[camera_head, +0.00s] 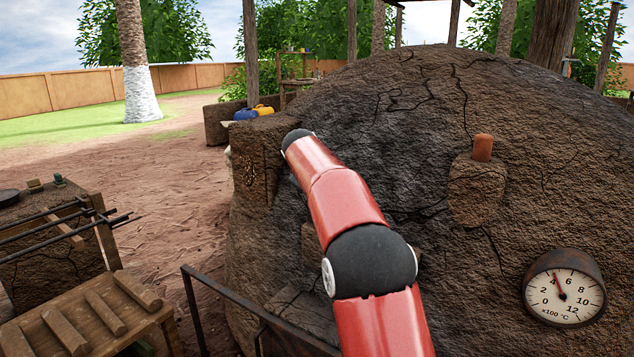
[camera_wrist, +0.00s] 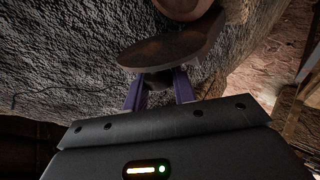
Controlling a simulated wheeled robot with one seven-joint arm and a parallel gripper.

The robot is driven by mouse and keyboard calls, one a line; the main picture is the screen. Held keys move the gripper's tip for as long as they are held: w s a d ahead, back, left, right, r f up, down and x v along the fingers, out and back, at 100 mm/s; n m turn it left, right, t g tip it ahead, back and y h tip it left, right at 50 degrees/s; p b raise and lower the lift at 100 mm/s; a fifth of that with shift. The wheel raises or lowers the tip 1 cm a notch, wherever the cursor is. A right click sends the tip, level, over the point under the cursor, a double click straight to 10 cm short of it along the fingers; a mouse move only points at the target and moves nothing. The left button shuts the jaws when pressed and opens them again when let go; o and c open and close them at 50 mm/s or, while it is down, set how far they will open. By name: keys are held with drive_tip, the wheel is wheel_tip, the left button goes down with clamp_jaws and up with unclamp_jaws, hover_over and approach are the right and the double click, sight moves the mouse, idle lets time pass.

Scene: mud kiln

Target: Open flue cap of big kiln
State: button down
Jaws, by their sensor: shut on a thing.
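The big kiln (camera_head: 400,130) is a cracked brown mud dome filling the right of the head view; its rough wall (camera_wrist: 60,50) also shows in the wrist view. In the wrist view, a brown disc-like cap (camera_wrist: 172,48), seemingly the flue cap, lies just beyond my fingertips. A rounded reddish-brown piece (camera_wrist: 183,8), perhaps a flue pipe end, is behind it; I cannot tell if they touch. My gripper (camera_wrist: 158,82) has its purple fingers shut on a dark knob below the cap. In the head view my arm hides the gripper and cap.
A terracotta plug (camera_head: 482,147) sits in a mud boss on the dome. A round dial gauge (camera_head: 564,287) is at the lower right. A wooden slatted bench (camera_head: 85,318) and metal rods (camera_head: 60,225) stand at the left. Open dirt ground (camera_head: 185,180) lies between bench and kiln.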

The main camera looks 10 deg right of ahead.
drive_tip(key=c, duration=1.2)
unclamp_jaws()
drive_tip(key=shift+f, duration=0.1)
